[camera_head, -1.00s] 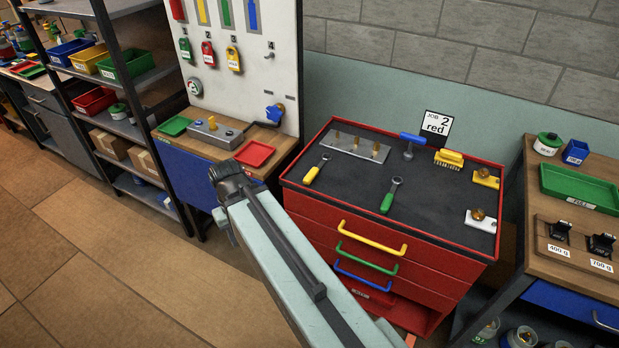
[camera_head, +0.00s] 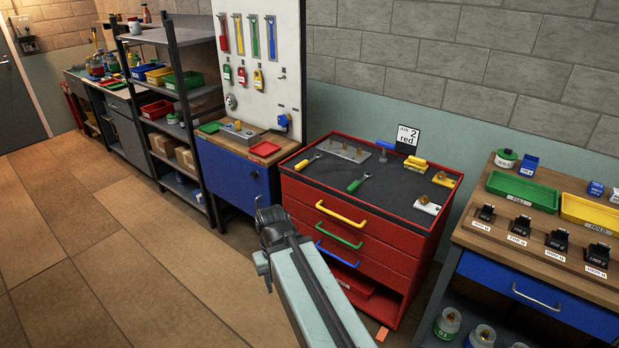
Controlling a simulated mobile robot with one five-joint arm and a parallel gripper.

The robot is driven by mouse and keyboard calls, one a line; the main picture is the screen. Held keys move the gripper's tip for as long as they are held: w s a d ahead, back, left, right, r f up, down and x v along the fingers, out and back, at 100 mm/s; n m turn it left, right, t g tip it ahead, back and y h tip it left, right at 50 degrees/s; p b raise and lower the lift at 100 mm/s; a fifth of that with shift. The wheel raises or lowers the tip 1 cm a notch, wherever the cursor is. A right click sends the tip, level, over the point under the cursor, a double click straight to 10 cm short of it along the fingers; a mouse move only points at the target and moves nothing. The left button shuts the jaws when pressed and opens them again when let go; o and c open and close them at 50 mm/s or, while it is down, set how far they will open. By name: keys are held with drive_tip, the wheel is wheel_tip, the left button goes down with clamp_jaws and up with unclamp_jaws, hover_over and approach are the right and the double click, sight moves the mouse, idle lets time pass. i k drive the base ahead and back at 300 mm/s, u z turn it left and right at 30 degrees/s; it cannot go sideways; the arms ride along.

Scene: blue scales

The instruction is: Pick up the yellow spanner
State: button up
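A yellow spanner shape (camera_head: 254,35) also shows on the white tool board, between red, green and blue ones.
A bench with weights (camera_head: 530,232) stands right. The floor (camera_head: 130,270) at left is clear.

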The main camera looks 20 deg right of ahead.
sight(300, 165)
drive_tip(key=z, duration=0.55)
drive_tip(key=i, duration=1.4)
drive_tip(key=k, duration=0.5)
drive_tip(key=u, duration=0.95)
drive_tip(key=i, duration=0.9)
drive_tip(key=u, duration=1.4)
